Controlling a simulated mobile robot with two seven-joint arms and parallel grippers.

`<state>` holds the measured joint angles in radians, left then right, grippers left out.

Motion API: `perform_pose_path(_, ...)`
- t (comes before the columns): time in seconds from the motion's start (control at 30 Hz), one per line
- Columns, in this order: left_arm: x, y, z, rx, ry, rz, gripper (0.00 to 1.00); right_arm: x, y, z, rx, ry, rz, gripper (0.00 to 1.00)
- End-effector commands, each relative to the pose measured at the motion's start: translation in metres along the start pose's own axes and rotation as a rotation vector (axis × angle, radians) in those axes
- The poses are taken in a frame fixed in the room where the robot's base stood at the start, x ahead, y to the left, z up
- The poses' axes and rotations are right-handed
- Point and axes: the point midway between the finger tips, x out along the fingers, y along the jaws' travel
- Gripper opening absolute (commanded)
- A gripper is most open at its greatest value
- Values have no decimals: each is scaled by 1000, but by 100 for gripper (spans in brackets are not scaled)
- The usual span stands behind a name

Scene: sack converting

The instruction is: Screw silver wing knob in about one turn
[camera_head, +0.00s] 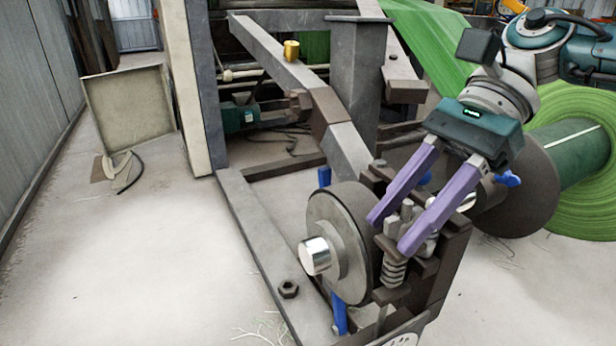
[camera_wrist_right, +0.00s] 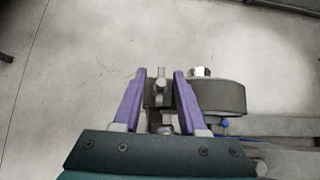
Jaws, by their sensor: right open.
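The silver wing knob (camera_head: 407,211) stands on top of the dark bracket, above a coil spring (camera_head: 394,272), beside the large grey wheel. My right gripper (camera_head: 391,232) comes down from the upper right with its two purple fingers apart, one on each side of the knob. In the right wrist view the knob (camera_wrist_right: 160,84) shows between the open fingertips (camera_wrist_right: 160,73), with a gap on both sides. I see no contact, and the fingers partly hide the knob's base in the head view. My left gripper is not in view.
The grey wheel (camera_head: 343,215) with a shiny shaft end (camera_head: 315,256) sits close left of the fingers. A green roll (camera_head: 575,170) is at the right, behind my arm. A machine frame (camera_head: 250,235) runs along the floor. The floor at left is mostly clear.

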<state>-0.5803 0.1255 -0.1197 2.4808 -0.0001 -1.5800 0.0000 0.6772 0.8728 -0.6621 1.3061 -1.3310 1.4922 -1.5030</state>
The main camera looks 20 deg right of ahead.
Motion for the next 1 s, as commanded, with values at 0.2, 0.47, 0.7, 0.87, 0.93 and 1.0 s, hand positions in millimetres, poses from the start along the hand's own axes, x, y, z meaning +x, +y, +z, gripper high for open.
perform_pose_path(0.2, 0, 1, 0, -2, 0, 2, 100, 0, 0, 0, 0, 0, 0, 26)
perform_pose_path(0.47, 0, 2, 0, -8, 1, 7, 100, 0, 0, 0, 0, 0, 0, 0)
perform_pose_path(0.7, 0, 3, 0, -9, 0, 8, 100, 0, 0, 0, 0, 0, 0, 0)
perform_pose_path(0.87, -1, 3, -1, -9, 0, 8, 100, -1, 0, 0, 4, 0, -4, 0)
perform_pose_path(0.93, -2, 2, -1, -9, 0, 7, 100, -1, 0, 0, 12, 1, -12, 0)
perform_pose_path(1.0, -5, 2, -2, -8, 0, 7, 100, -1, 0, 0, 25, 2, -25, 0)
